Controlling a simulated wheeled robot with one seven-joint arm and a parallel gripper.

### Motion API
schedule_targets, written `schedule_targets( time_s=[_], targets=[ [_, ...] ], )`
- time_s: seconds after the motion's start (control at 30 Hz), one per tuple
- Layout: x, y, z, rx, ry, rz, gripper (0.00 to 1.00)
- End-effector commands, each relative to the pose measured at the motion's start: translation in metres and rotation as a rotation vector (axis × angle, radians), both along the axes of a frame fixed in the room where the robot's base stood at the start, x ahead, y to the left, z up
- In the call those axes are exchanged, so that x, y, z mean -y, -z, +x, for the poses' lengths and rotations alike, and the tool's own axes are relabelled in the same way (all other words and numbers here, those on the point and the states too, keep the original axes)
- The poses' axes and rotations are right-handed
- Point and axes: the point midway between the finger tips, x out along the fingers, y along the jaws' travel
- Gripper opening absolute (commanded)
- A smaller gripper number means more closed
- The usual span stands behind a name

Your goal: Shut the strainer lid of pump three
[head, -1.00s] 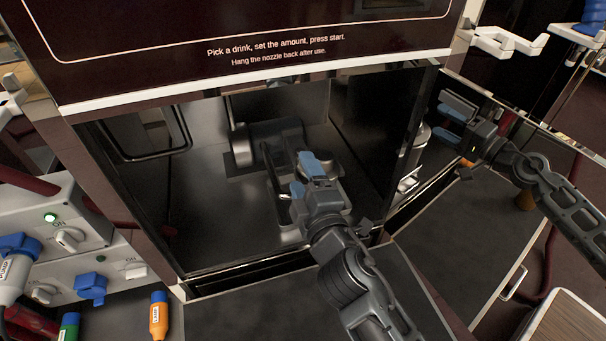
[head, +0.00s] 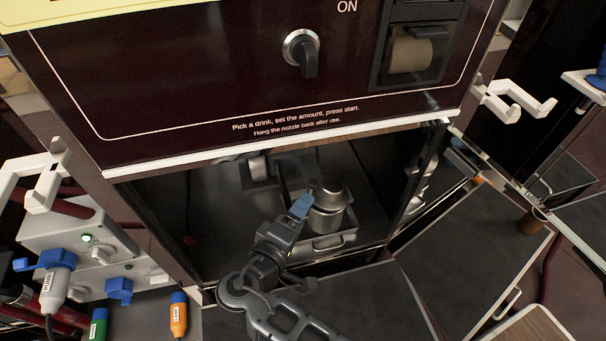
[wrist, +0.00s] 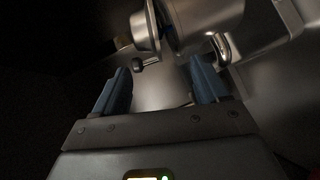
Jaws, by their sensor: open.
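The strainer (head: 328,219) is a metal pot in a tray inside the open lower cabinet of the pump. Its round lid (head: 325,189) shows at its top. In the wrist view the disc-shaped lid (wrist: 145,30) stands beside the strainer body (wrist: 207,22), with a narrow gap between them. A small knobbed handle (wrist: 147,65) juts from the lid side. My gripper (head: 299,206) is open and empty at the left of the strainer. In the wrist view its blue fingers (wrist: 160,88) are spread below the lid and body, apart from both.
The pump's front panel (head: 200,90) hangs above the opening. The dark cabinet side walls (head: 160,215) close in the space. White nozzle hooks (head: 510,103) stick out at both sides. A grey box with plugs (head: 75,245) is at left. Dark flat surfaces lie in front and at right.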

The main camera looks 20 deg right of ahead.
Motion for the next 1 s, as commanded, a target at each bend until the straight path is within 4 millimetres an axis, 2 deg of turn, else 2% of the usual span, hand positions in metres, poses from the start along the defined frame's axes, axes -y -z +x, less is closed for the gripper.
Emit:
schedule_targets(
  time_s=[0.03, 0.17, 0.27, 0.7, 1.0],
  targets=[
    [-0.006, -0.012, 0.001, 0.016, 0.025, -0.017, 0.73],
    [-0.009, -0.021, 0.001, 0.037, 0.063, -0.04, 0.73],
    [-0.003, -0.019, 0.005, 0.04, 0.07, -0.043, 0.73],
    [0.046, -0.009, 0.039, 0.039, 0.068, -0.041, 0.73],
    [0.053, -0.008, 0.044, 0.039, 0.065, -0.042, 0.73]
  ],
)
